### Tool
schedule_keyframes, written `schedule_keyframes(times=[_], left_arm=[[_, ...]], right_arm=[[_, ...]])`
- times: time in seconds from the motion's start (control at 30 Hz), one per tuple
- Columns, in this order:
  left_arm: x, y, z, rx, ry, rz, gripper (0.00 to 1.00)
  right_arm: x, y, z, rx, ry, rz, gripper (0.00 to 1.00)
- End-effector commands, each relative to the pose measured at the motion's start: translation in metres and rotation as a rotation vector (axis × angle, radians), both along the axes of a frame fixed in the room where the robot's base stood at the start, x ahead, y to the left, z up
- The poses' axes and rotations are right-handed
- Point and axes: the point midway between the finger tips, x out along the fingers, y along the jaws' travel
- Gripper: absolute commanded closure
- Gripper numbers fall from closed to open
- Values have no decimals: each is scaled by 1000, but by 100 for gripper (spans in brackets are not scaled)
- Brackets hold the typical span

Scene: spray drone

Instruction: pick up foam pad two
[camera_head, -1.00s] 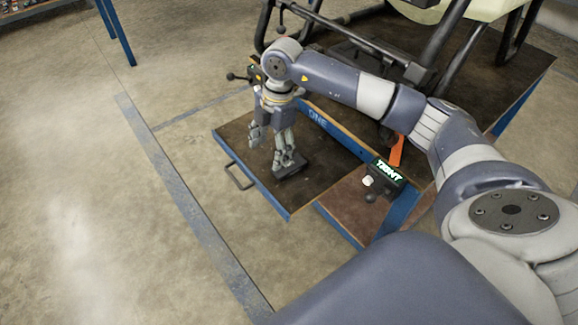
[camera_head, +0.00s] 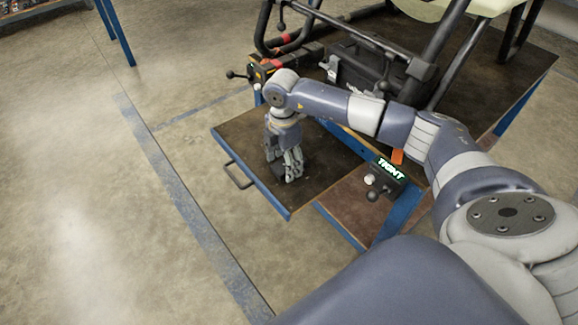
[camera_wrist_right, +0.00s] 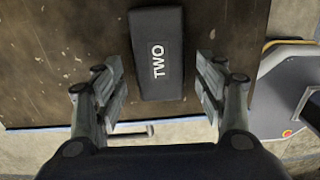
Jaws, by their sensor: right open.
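Foam pad two (camera_wrist_right: 157,50) is a black rectangular block marked "TWO" in white. In the right wrist view it lies on the dark board of a blue-edged platform (camera_head: 238,135). My right gripper (camera_wrist_right: 161,95) is open, with one finger on each side of the pad's near end and a gap on both sides. In the head view my right gripper (camera_head: 284,172) points down over the platform and hides most of the pad. My left gripper is not in view.
A dark frame machine (camera_head: 375,62) stands behind. A metal handle (camera_head: 238,176) juts from the platform's left edge. The floor to the left is clear.

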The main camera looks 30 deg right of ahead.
Motion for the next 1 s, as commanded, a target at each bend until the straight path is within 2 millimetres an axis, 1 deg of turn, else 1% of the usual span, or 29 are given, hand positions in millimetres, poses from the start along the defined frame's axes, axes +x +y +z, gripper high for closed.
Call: schedule_keyframes(times=[0.1, 0.27, 0.5, 0.57, 0.87, 1.0], left_arm=[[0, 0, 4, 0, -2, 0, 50], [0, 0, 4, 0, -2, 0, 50], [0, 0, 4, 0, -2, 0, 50], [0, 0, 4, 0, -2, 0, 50], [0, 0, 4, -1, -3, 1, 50], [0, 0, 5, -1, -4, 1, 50]], right_arm=[[0, 0, -5, 0, -2, 0, 35], [0, 0, -5, 1, -2, 1, 35], [0, 1, -5, 1, -2, 1, 60], [0, 1, -4, 1, -2, 1, 65], [0, 1, -4, 1, -2, 1, 66], [1, 1, -1, 1, -3, 1, 66]])
